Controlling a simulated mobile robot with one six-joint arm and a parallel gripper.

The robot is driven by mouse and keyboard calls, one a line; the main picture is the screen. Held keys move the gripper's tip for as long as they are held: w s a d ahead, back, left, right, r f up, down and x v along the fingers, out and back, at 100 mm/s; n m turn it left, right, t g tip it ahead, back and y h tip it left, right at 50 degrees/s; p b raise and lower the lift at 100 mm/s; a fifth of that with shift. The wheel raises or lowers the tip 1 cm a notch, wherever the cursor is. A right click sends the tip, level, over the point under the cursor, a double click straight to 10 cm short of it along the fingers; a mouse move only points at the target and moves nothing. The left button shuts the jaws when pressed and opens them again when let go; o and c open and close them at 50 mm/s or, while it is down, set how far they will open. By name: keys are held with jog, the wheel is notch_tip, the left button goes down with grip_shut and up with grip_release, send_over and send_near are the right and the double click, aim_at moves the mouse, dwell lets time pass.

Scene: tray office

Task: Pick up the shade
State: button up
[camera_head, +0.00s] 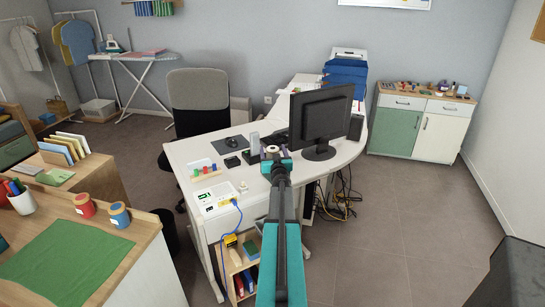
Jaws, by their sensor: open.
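My arm reaches from the bottom centre of the head view over the white L-shaped desk (182,152). My gripper (272,156), with teal parts, is at its far end, above the desk just left of the black monitor (321,110). It is open. A small pale round thing (271,149) shows right at the jaws; I cannot tell whether it is the shade or whether the jaws touch it. A pale upright thing (254,142) stands just beyond, to the left. No other thing in view is clearly a shade.
A grey chair (198,95) stands behind. A wooden table (130,240) is at left. Floor (400,215) is clear at right.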

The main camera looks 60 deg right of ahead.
jog(key=shift+c, duration=0.5)
jog(key=c, duration=1.1)
jog(key=shift+r, duration=0.15)
notch_tip(320, 180, up, 10)
jog(key=p, duration=0.2)
jog(key=shift+p, duration=0.4)
